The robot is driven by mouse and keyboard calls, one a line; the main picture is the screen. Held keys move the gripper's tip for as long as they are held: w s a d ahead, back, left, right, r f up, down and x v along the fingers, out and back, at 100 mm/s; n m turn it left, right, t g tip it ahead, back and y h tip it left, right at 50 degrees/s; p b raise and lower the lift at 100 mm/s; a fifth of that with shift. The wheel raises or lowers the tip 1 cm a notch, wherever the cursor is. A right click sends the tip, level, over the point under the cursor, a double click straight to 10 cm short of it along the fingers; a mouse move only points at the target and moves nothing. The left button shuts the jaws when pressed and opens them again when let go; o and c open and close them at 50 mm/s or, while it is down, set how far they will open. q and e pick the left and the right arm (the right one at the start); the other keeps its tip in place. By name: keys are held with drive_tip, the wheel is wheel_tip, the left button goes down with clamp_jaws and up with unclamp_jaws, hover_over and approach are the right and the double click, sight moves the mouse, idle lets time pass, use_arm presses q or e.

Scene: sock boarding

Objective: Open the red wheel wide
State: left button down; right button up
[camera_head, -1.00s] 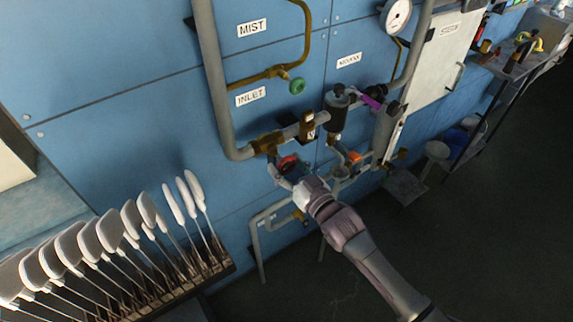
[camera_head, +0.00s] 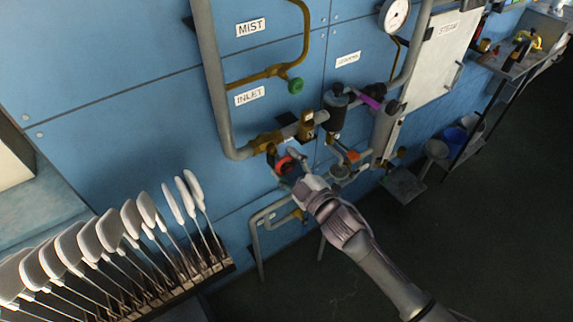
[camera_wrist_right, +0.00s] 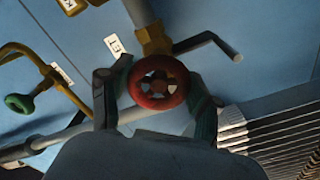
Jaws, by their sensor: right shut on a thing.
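The red wheel (camera_wrist_right: 158,82) is a round handwheel with cut-outs, on a brass valve (camera_wrist_right: 153,38) in the right wrist view. In the head view the red wheel (camera_head: 286,164) is partly hidden by my right gripper (camera_head: 288,168), below the INLET label. The right wrist view shows the fingers of my right gripper (camera_wrist_right: 158,98) on both sides of the wheel, shut on its rim. My left gripper is not in view.
A green wheel (camera_head: 296,86) sits on the brass pipe above. A grey pipe (camera_head: 220,100) runs down the blue wall. A black-capped filter (camera_head: 336,112) stands right of the valve. A rack of white paddles (camera_head: 130,215) fills the lower left. Dark floor is clear at the lower right.

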drive_tip(key=n, duration=0.5)
drive_tip(key=shift+f, duration=0.1)
drive_tip(key=shift+n, duration=0.4)
drive_tip(key=o, duration=1.2)
drive_tip(key=shift+c, duration=0.2)
drive_tip(key=v, duration=1.2)
